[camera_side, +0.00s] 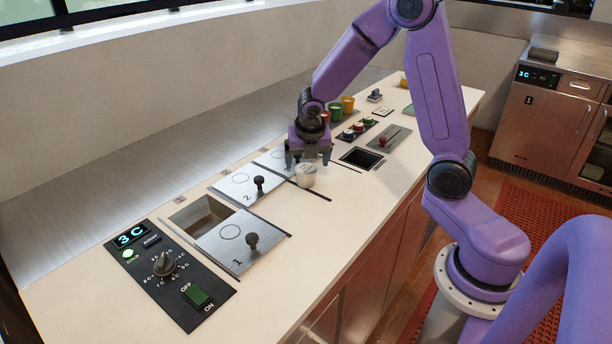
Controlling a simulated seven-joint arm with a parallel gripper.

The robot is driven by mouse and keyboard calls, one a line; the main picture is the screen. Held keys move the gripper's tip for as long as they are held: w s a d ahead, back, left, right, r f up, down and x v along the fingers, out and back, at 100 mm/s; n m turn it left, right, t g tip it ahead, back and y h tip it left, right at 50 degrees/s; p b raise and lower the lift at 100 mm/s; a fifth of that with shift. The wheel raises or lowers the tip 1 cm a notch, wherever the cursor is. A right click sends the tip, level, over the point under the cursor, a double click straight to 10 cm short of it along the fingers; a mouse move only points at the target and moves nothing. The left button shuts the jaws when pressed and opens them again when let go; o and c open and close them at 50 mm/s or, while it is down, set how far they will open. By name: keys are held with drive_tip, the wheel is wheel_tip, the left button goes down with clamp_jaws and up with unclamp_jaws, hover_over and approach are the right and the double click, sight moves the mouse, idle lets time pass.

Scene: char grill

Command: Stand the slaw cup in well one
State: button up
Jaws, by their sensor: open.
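The opening shows an empty-looking recess.
The lid marked 2 (247,187) has a black knob and covers its well. A control panel (160,266) with dial and switch reads 3C. The front counter is clear.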

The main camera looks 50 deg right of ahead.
sight(306, 168)
drive_tip(key=shift+x, duration=2.5)
drive_tip(key=c, duration=1.2)
drive_tip(key=shift+r, duration=0.8)
drive_tip(key=s+a+r, duration=0.3)
drive_tip(key=s+r, duration=0.8)
drive_tip(key=s, duration=0.2)
drive_tip(key=shift+s+r, duration=0.2)
drive_tip(key=shift+s, duration=0.1)
